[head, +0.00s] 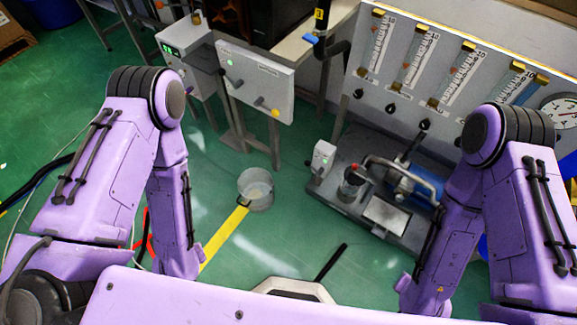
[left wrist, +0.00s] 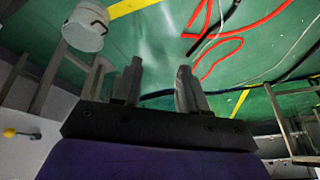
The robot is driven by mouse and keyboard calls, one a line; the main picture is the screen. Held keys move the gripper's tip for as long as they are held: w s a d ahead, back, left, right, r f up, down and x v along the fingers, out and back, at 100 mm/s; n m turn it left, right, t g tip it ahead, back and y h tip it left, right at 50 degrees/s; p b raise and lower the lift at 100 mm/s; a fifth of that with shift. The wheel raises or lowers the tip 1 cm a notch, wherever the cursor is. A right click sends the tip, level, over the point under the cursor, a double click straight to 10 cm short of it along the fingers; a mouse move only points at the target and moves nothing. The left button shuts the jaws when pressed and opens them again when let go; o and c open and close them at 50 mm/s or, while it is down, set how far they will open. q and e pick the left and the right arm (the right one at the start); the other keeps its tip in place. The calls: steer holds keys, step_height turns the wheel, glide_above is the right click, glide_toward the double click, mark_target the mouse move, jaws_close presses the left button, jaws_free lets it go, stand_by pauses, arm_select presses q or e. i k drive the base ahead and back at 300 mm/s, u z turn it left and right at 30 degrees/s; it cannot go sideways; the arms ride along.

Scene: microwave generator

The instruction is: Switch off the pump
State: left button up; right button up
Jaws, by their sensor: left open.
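The pump (head: 425,183) stands on a grey metal skid (head: 350,206) on the floor at the right of the head view, with a blue body and a silver pipe. A small white switch box (head: 323,158) with a lit green light and a dark knob stands at the skid's left end. My left gripper (left wrist: 158,86) shows in the left wrist view, open, with nothing between its fingers. In the head view it is hidden below my left arm, well left of the pump. My right arm covers part of the skid's right side; its gripper is not visible.
A metal bucket (head: 257,189) stands on the green floor. A white panel (head: 262,85) with a green light and a grey control box (head: 186,52) stand behind. A flowmeter board (head: 400,125) with a gauge (head: 562,112) rises behind the pump. Red hose (left wrist: 235,45) lies on the floor.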

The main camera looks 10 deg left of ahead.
mark_target(308, 162)
steer(key=u, duration=0.55)
steer(key=k, duration=1.3)
steer(key=z, duration=0.35)
steer(key=i, duration=0.85)
steer(key=z, duration=0.6)
steer(key=i, duration=0.7)
steer(key=u, duration=0.2)
